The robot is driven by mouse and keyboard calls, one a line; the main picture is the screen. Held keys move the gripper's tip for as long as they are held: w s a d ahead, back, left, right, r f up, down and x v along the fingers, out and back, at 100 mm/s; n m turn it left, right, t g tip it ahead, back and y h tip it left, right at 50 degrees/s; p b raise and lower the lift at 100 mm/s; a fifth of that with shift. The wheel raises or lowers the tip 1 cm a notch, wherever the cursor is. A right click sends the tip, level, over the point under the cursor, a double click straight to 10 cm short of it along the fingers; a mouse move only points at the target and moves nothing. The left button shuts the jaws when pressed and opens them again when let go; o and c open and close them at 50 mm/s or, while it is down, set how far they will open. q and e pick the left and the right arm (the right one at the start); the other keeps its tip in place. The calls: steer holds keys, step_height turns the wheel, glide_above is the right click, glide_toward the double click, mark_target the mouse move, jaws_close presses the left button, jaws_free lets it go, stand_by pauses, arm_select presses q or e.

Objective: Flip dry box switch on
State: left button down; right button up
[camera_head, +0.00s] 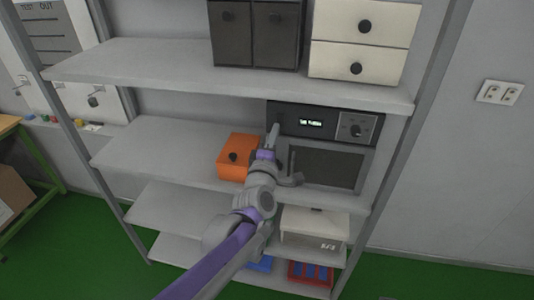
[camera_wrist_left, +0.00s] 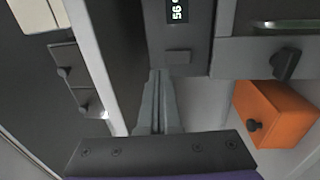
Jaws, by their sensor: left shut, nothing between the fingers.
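The dry box (camera_head: 285,116) stands on the middle shelf, with a black upper panel, a lit display (camera_head: 311,122) and a dark door (camera_head: 325,166) below. A grey plate with a round dark knob (camera_head: 356,129) is at the panel's right end. My left gripper (camera_head: 273,132) is shut and empty, in front of the panel's left end. In the left wrist view, its fingertips (camera_wrist_left: 159,73) point at the panel, beside a small flat rectangular switch (camera_wrist_left: 177,57) below the display (camera_wrist_left: 177,11). I cannot tell whether the tips touch the panel or which way the switch is set.
An orange box (camera_head: 231,158) with a dark knob sits left of the dry box, close to my left arm. Dark and white drawers (camera_head: 359,42) stand on the shelf above. A beige box (camera_head: 314,226) is below. The middle shelf's left part is bare.

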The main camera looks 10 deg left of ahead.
arm_select(q)
steer(key=s, duration=0.8)
steer(key=shift+r+b, duration=0.35)
arm_select(e)
steer(key=shift+f, duration=0.75)
